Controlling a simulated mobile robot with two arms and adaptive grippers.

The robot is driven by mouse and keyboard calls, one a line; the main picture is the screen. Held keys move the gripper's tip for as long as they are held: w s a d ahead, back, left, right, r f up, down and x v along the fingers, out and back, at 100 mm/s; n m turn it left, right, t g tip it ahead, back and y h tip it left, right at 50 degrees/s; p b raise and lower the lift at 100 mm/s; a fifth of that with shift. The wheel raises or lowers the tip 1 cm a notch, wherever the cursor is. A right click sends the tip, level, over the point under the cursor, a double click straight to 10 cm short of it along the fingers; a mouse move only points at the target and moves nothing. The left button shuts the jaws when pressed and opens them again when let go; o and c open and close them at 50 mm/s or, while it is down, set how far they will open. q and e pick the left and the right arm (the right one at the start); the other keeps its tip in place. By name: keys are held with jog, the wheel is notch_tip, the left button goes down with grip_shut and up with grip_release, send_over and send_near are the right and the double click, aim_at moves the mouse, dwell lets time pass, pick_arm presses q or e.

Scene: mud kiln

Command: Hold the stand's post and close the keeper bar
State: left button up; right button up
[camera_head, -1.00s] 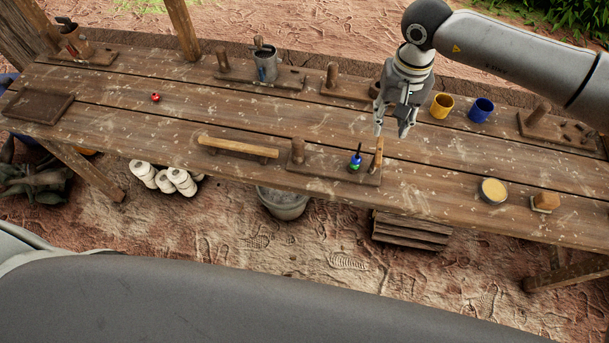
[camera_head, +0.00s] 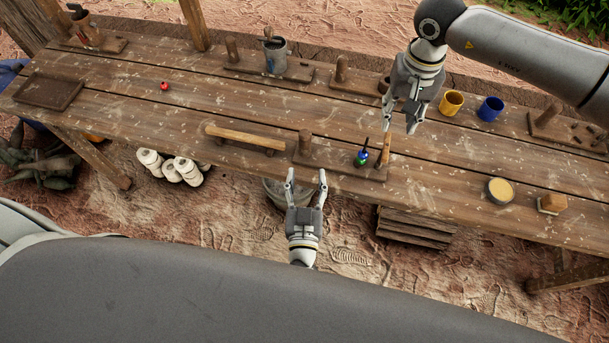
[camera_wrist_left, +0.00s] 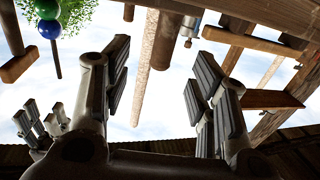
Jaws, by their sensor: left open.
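The stand (camera_head: 332,166) is a dark wooden base near the table's front edge. Its short round post (camera_head: 305,143) stands at its left end. The lighter keeper bar (camera_head: 385,149) stands nearly upright at its right end. A blue and green piece (camera_head: 362,157) with a thin dark tip sits between them; its balls show at the upper left in the left wrist view (camera_wrist_left: 49,20). My left gripper (camera_head: 306,172) is open and empty, in front of the table edge below the post and apart from it. My right gripper (camera_head: 399,123) hangs just above the keeper bar, fingers apart.
A long wooden bar on feet (camera_head: 245,138) lies left of the stand. A yellow cup (camera_head: 452,103) and a blue cup (camera_head: 490,109) stand behind to the right. A round tin (camera_head: 500,191) and a block (camera_head: 552,204) are at right. A bucket is partly hidden below the table.

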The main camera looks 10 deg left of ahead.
aim_at(305, 146)
pick_arm(q)
jog(key=x, duration=0.7)
jog(key=r+x, duration=0.1)
jog(key=x, duration=0.3)
jog(key=shift+w+a, duration=0.2)
jog(key=shift+a, duration=0.2)
grip_shut()
